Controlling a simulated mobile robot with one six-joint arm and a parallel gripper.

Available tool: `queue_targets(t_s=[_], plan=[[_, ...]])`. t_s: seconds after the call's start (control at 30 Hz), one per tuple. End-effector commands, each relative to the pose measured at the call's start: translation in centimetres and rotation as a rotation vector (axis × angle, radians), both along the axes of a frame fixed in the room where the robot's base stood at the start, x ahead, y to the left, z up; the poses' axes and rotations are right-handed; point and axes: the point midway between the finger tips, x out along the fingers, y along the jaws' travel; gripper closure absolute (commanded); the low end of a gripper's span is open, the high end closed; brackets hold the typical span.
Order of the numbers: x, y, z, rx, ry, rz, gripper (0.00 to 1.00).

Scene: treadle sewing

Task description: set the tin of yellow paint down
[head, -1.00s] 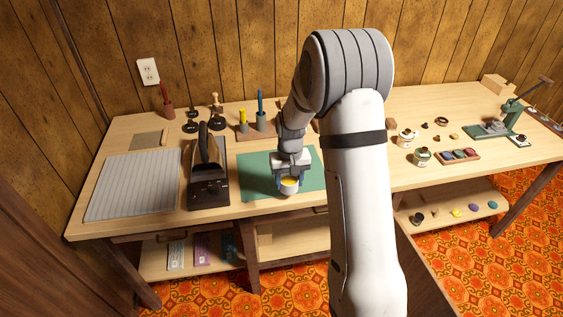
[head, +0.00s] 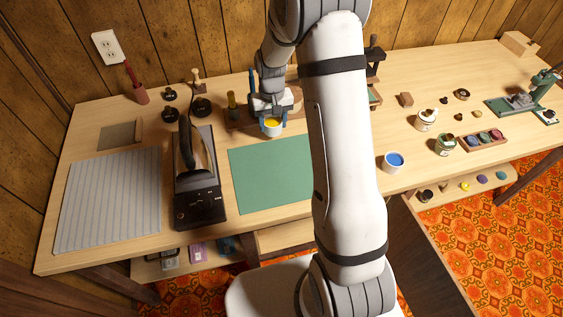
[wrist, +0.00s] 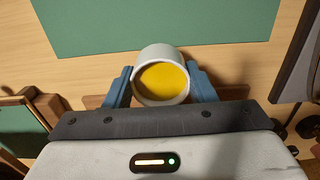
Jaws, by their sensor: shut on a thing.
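The tin of yellow paint (head: 272,127) is a small pale cup with yellow inside. It also shows in the wrist view (wrist: 163,85), between the two blue fingers. My gripper (wrist: 162,88) is shut on it from both sides. In the head view my gripper (head: 270,115) is at the back of the bench, just beyond the green mat (head: 272,175). I cannot tell whether the tin's base touches the bench.
An iron on a dark stand (head: 200,200) is left of the mat, beside a striped grey pad (head: 108,200). A wooden holder (head: 236,116) is close by my gripper. A tin of blue paint (head: 394,162) stands to the right. The green mat's visible surface is clear.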

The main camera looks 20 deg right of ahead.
Motion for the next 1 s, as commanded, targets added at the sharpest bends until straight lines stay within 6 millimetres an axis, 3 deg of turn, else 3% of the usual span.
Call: queue_targets(t_s=[0.3,0.5,0.73,0.87,1.0], plan=[[-1.0,0.2,1.0,0.000,-0.003,0.004,0.80],[-6.2,0.4,4.4,0.000,-0.004,0.008,0.80],[-11.5,0.5,6.7,0.000,-0.002,0.010,0.80],[-12.5,0.5,6.0,0.000,0.002,0.010,0.80],[-12.7,0.5,3.3,0.000,0.005,0.010,0.80]])
